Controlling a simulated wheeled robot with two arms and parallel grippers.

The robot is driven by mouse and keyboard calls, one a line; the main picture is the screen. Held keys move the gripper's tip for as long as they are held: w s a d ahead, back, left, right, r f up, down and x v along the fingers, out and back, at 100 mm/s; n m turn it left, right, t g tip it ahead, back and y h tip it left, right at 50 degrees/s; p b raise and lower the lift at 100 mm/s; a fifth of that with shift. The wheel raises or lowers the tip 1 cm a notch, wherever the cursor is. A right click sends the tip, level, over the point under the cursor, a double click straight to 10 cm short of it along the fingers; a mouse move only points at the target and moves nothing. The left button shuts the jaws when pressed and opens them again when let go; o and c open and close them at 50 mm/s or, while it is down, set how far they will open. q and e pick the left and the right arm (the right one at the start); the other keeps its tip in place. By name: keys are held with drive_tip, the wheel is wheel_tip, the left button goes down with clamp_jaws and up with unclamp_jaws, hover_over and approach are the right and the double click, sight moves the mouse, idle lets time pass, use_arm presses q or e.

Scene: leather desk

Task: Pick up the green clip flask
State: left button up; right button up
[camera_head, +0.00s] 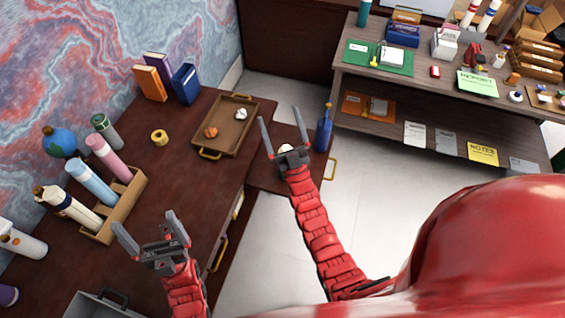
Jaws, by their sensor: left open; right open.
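A dark green flask (107,132) with a grey, rounded top stands on the brown desk (185,180), behind the pink bottle near the wall. A teal-green bottle (363,12) stands at the back left of the shelf unit; I cannot tell which of the two is the clip flask. My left gripper (150,232) is open and empty over the front of the desk, right of the bottle holder and well apart from the dark green flask. My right gripper (282,118) is open and empty beyond the desk's right edge, over a lower brown surface and left of a blue bottle.
Pink (108,157), blue (91,182) and white (67,208) bottles stand in a wooden holder (128,205). The desk's middle is clear.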

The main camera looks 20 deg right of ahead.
drive_tip(key=w+d+f+g+h+p, duration=0.1)
drive_tip(key=w+f+g, duration=0.2)
drive_tip(key=w, duration=0.6)
drive_tip(key=w+d+f+g+h+p, duration=0.1)
drive_tip(key=w+f+g+h, duration=0.15)
drive_tip(key=w, duration=0.65)
drive_tip(key=w+d+f+m+g+h, duration=0.2)
drive_tip(key=w+d+f+g+h, duration=0.2)
drive_tip(key=w+d+f+g, duration=0.5)
wheel_tip(320, 180, up, 4)
drive_tip(key=g+y+b, duration=0.1)
drive_tip(key=g+y, duration=0.2)
drive_tip(key=g, duration=1)
hover_over(287, 148)
wheel_tip(287, 148, down, 10)
drive_tip(key=b, duration=0.9)
drive_tip(key=shift+s+d+r, duration=0.1)
drive_tip(key=shift+d+r, duration=0.05)
drive_tip(key=shift+r, duration=0.05)
drive_tip(key=shift+f, duration=0.95)
drive_tip(key=shift+f+p, duration=0.6)
drive_tip(key=shift+p, duration=0.1)
wheel_tip(287, 148, down, 3)
drive_tip(key=shift+r+p, duration=0.1)
drive_tip(key=shift+p, duration=0.65)
drive_tip(key=shift+a+f, duration=0.2)
drive_tip(key=shift+f, duration=0.45)
